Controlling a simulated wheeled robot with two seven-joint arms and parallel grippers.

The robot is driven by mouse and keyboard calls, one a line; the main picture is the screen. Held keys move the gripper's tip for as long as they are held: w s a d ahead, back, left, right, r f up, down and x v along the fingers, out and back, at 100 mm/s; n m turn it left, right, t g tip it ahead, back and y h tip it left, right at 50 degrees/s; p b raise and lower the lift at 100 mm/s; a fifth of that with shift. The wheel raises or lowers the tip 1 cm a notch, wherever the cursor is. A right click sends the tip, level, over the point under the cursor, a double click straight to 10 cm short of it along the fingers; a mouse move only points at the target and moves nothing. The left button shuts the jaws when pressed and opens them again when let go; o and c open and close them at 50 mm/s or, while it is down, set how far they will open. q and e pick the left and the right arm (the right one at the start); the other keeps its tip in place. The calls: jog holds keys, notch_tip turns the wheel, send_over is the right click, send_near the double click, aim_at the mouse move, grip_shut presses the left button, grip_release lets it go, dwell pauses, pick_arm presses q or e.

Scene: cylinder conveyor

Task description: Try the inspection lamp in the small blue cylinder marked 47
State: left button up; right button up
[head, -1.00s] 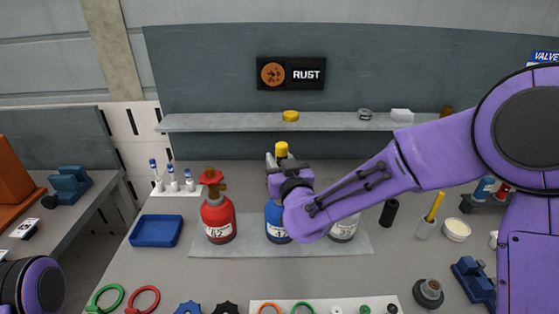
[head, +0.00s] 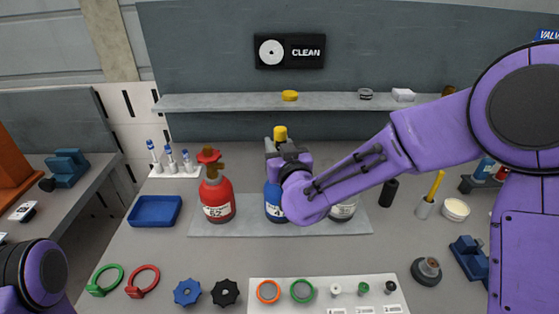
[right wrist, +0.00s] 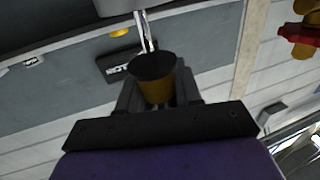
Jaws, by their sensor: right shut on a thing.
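The small blue cylinder (head: 273,203) stands upright on a grey mat, between a red cylinder marked 62 (head: 217,200) and a pale grey one (head: 344,209). Its label is partly covered by my right arm; a 4 shows. My right gripper (head: 284,150) is above it, shut on the yellow inspection lamp (head: 280,133). In the right wrist view the lamp's yellow, dark-ended handle (right wrist: 155,88) sits between the fingers, beside a shiny rod. The cylinder's neck is hidden, so I cannot tell how deep the lamp reaches. My left gripper is out of view.
A blue tray (head: 155,210) is at the left. Rings, knobs and a white board (head: 330,290) lie along the front. A shelf (head: 220,102) runs behind.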

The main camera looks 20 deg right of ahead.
jog(key=shift+r, duration=0.1)
dwell(0.4)
notch_tip(320, 180, up, 10)
jog(key=p, duration=0.8)
jog(key=shift+p, duration=0.35)
dwell(1.2)
